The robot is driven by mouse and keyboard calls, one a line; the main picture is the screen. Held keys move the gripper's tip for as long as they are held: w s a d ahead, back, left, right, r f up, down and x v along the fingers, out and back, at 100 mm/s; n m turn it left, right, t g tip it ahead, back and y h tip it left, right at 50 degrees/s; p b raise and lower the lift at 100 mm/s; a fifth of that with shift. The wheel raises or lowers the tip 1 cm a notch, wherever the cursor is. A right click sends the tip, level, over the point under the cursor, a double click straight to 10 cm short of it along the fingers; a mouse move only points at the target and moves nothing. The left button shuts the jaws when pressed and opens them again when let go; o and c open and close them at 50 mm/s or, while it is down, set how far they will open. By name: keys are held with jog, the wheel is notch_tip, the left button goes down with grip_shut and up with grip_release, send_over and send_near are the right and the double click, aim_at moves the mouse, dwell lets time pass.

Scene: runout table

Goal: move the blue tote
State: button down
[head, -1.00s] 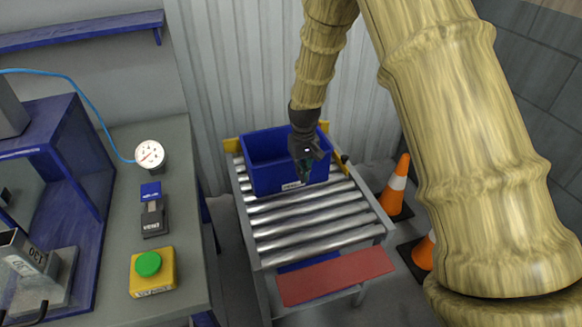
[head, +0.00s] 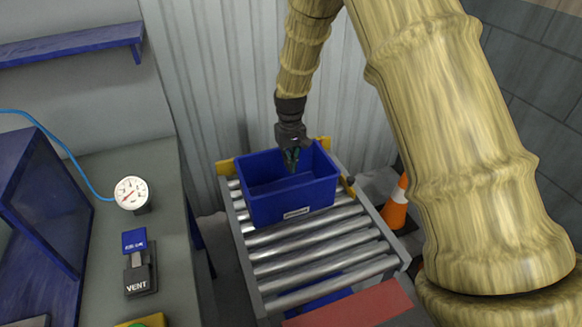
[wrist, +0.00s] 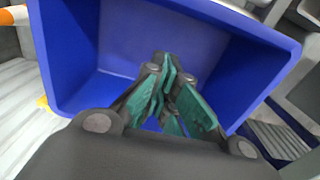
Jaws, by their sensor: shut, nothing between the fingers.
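The blue tote (head: 290,203) stands upright at the far end of the roller table (head: 318,262), with a small white label on its near side. It looks empty in what I can see of its inside. My gripper (head: 291,162) is over the tote's opening, fingers pointing down. In the wrist view my gripper (wrist: 168,100) has its green-padded fingers together, with nothing between them, in front of the inside of the tote (wrist: 75,50). I cannot tell how deep the fingertips reach or whether they touch the tote.
Yellow stops stand at the table's far corners. An orange cone (head: 396,207) is right of the table. A red panel (head: 352,304) is at the near end. The bench at left holds a gauge (head: 131,193) and a VENT switch (head: 140,272). Rollers before the tote are clear.

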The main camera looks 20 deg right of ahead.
aim_at(295, 191)
notch_tip(295, 191, down, 8)
jog(key=shift+f+p, duration=0.15)
jog(key=shift+p, duration=0.4)
jog(key=shift+s+f, duration=0.15)
jog(key=s+p, duration=0.1)
jog(key=s, duration=0.2)
jog(key=shift+s, duration=0.25)
jog(key=shift+s+f, duration=0.1)
